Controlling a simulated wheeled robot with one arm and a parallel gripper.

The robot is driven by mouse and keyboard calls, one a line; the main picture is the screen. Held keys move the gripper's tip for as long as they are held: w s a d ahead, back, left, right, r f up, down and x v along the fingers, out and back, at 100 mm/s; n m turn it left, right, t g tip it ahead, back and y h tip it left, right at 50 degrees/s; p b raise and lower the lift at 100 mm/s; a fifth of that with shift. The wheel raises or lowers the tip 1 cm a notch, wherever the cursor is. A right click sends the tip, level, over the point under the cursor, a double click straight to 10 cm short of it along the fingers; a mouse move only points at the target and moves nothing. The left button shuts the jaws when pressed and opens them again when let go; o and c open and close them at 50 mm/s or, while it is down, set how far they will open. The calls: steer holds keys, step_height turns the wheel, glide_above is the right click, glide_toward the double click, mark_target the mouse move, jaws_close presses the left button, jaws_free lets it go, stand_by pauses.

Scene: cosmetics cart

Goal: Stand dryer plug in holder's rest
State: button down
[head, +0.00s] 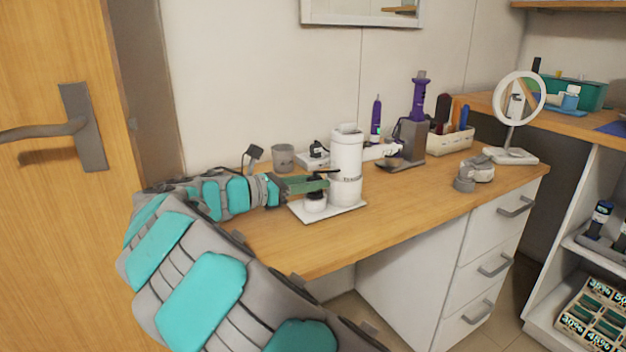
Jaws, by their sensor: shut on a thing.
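My gripper (322,183), with green fingers, is at the left of the desk, just left of a tall white cylindrical appliance (347,150). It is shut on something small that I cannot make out. A dark bar shows just above the fingertips, against the appliance. The purple dryer (418,100) stands upright in a grey holder (411,140) further right, with a dark base in front. I cannot identify the dryer plug or the holder's rest with certainty at this size.
A ring mirror (519,98) stands right. The desk (400,210) front is mostly clear.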

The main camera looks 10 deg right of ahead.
steer(key=shift+f, duration=0.4)
steer(key=c, duration=0.5)
jaws_free()
steer(key=v, duration=0.7)
steer(key=shift+s+a, duration=0.1)
steer(key=shift+a, duration=0.3)
